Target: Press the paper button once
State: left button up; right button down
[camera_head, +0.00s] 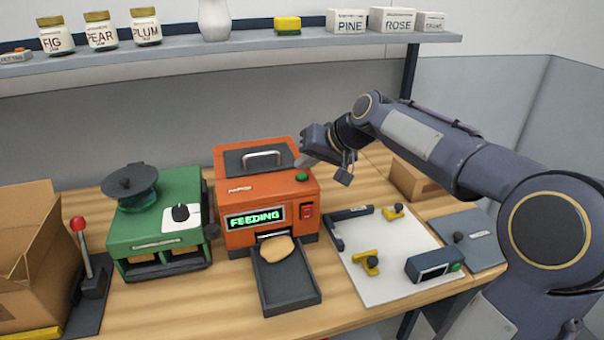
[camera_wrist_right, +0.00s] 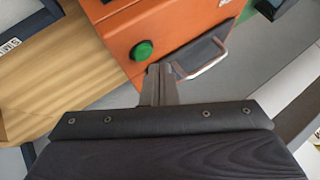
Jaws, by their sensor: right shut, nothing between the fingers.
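The orange machine (camera_head: 262,190) stands on the bench with a lit display (camera_head: 255,217) reading "FEEDING". A round green button (camera_head: 302,176) sits on its top near the right front corner, and it also shows in the right wrist view (camera_wrist_right: 142,50). A tan piece (camera_head: 276,249) lies at the slot, on the dark tray (camera_head: 287,284) in front. My right gripper (camera_head: 302,166) is shut and empty; its fingertips are just beside the green button, and in the wrist view (camera_wrist_right: 158,70) a small gap shows between them. My left gripper is not in view.
A green machine (camera_head: 158,232) with a dark round top stands to the left, beside a red-knobbed lever (camera_head: 82,245) and a cardboard box (camera_head: 38,255). A white board (camera_head: 385,265) with yellow clamps lies to the right. A shelf (camera_head: 230,47) with jars runs behind.

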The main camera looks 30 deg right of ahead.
aim_at(306, 180)
notch_tip(306, 180, up, 5)
jog(key=p, duration=0.4)
dwell(0.3)
dwell(0.4)
jog(key=s+a+f+n+g, duration=0.1)
jog(key=s+a+f, duration=0.3)
jog(key=s, duration=0.5)
jog(key=s+a+f+n+g, duration=0.1)
jog(key=s+a+f, duration=0.3)
jog(key=s, duration=0.5)
jog(key=s+a+f+n+g, duration=0.1)
jog(key=s+a+f, duration=0.3)
jog(key=s, duration=0.6)
notch_tip(306, 180, down, 2)
jog(key=shift+f, duration=0.25)
dwell(3.3)
